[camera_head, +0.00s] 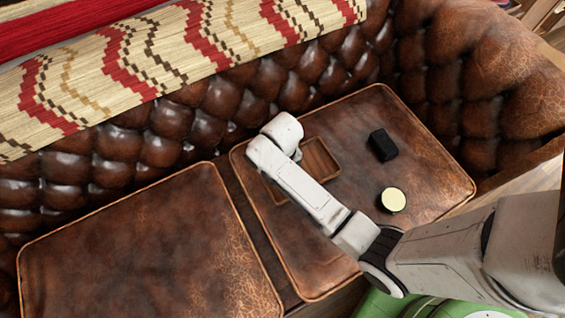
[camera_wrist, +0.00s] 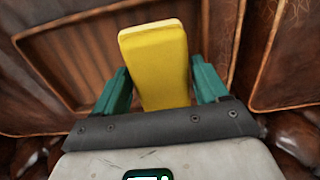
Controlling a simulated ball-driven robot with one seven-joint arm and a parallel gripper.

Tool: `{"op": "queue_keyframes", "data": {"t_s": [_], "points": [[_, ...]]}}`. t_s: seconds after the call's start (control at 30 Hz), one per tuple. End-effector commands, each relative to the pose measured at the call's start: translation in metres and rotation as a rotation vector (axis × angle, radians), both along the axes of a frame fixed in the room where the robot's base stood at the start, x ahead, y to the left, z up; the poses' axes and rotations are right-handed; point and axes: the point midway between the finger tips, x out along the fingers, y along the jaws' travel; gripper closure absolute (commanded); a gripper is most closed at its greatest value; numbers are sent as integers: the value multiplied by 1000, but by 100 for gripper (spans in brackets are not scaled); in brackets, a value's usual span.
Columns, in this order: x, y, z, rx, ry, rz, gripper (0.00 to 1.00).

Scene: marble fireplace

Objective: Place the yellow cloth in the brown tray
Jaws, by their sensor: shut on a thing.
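The yellow cloth (camera_wrist: 155,62) is a folded, block-like piece between the two green fingers of my gripper (camera_wrist: 155,88) in the wrist view. My gripper is shut on it. The brown tray (camera_head: 321,159) is a wooden tray with a raised rim on the right seat cushion. My arm covers part of it in the head view, and the cloth and fingers are hidden there. In the wrist view the tray (camera_wrist: 70,68) lies beyond the cloth, mostly to its left. The gap between cloth and tray is hard to judge.
On the right cushion (camera_head: 432,150) of the leather sofa are a black block (camera_head: 382,145) and a round cream-topped item (camera_head: 392,200), both right of the tray. The left cushion (camera_head: 140,255) is bare. The tufted backrest (camera_head: 230,100) rises behind, with a patterned blanket (camera_head: 150,60) over it.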

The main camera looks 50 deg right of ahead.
Motion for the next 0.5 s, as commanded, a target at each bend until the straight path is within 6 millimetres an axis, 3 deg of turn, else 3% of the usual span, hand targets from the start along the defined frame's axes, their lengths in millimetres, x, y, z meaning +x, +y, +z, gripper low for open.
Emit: {"op": "queue_keyframes", "data": {"t_s": [0.2,0.5], "points": [[0,0,-30,0,1,0,51],[0,0,-31,0,-1,0,51]]}}
